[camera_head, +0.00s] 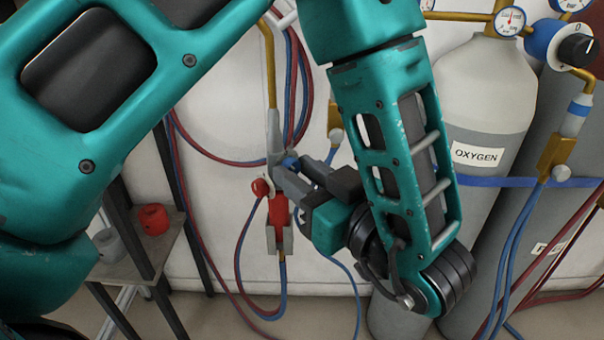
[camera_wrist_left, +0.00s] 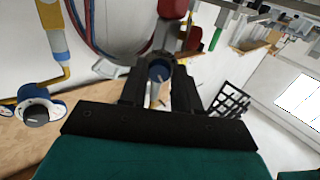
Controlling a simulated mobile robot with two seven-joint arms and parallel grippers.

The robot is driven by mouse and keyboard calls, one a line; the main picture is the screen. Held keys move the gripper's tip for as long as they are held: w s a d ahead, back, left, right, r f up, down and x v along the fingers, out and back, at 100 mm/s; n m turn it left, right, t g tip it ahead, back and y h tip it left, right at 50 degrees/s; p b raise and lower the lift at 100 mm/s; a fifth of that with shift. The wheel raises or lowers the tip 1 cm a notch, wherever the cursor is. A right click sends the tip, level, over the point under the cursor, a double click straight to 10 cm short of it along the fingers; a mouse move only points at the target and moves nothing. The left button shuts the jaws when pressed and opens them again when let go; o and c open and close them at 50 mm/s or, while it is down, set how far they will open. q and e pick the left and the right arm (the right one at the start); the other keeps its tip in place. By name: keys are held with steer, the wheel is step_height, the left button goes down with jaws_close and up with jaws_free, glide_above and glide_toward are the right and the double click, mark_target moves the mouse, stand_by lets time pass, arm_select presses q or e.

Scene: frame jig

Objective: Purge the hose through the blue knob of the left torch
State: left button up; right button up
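The left torch hangs upright against the white wall, with a red handle part (camera_head: 278,212), a red knob (camera_head: 261,187) and a blue knob (camera_head: 290,162). The red knob is on its left side and the blue knob on its right. My left gripper (camera_head: 294,170) reaches it from the right, its two fingers apart at the blue knob. In the left wrist view the blue knob (camera_wrist_left: 159,72) sits between the fingertips (camera_wrist_left: 159,80). I cannot tell whether they press on it. The fingers partly cover the torch in the head view. My right gripper is not in view.
Red and blue hoses (camera_head: 240,250) loop below the torch. A grey oxygen cylinder (camera_head: 485,110) with gauges (camera_head: 510,21) stands at the right, beside another hanging torch (camera_head: 556,155). A shelf (camera_head: 120,268) with a red cap-like object (camera_head: 152,219) stands at the left.

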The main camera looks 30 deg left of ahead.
arm_select(q)
jaws_close()
steer(key=shift+n, duration=0.3)
steer(key=n, duration=0.3)
steer(key=shift+f, duration=0.1)
steer(key=shift+w+n+y+b, duration=0.1)
steer(key=shift+n+y+b, duration=0.25)
steer(key=shift+n, duration=1.35)
steer(key=shift+o, duration=2.3)
jaws_free()
